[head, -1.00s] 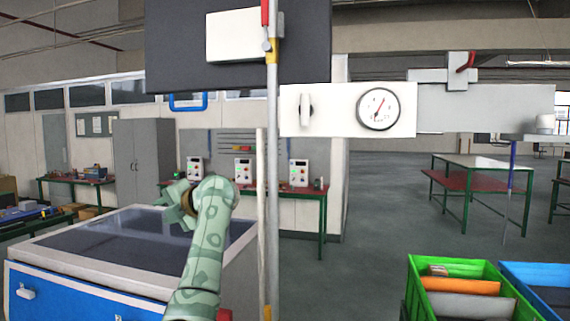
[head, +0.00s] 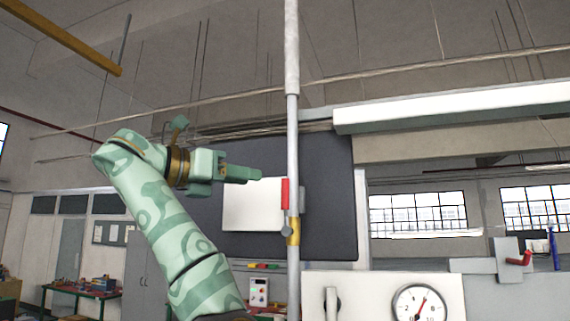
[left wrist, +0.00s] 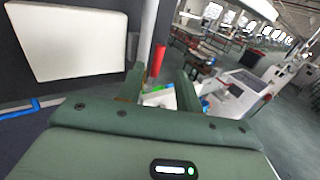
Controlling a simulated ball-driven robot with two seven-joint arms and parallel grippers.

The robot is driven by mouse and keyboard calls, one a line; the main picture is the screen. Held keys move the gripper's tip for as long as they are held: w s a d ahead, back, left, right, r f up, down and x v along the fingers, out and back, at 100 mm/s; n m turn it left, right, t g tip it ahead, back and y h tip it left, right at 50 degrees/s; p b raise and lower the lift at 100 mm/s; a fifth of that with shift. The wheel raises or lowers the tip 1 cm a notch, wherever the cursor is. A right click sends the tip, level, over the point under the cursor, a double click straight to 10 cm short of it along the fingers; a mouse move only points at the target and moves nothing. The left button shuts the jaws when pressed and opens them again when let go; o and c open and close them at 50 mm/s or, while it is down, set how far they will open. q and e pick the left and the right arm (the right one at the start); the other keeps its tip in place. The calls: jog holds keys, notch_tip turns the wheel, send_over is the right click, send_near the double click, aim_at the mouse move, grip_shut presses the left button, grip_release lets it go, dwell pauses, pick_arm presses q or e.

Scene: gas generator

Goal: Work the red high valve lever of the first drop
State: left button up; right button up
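The red valve lever (head: 285,193) stands upright on a grey vertical pipe (head: 293,135), just above a yellow section (head: 293,232). My left gripper (head: 252,174) is level with the lever's upper end and a little to its left in the head view, fingers pointing right. In the left wrist view the two fingers stand apart with the gripper (left wrist: 158,88) empty. The red lever (left wrist: 158,60) shows ahead, between the finger directions, beside the pipe (left wrist: 147,35). I cannot tell the exact gap in depth. My right gripper is out of view.
A dark panel (head: 335,225) with a white plate (head: 250,207) is behind the lever. A white box with a round gauge (head: 419,305) is below right. Another red lever (head: 519,259) is on a grey unit farther right. A long white beam (head: 450,108) runs overhead.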

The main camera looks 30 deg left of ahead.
aim_at(282, 182)
pick_arm(q)
jog(key=p+x, duration=0.5)
jog(key=x, duration=0.4)
jog(key=shift+w+d+r, duration=0.1)
jog(key=shift+r, duration=0.05)
jog(key=shift+w+d+f+p, duration=0.15)
jog(key=shift+w+f+p, duration=0.1)
jog(key=shift+w+p, duration=0.25)
jog(key=shift+w, duration=0.15)
grip_shut()
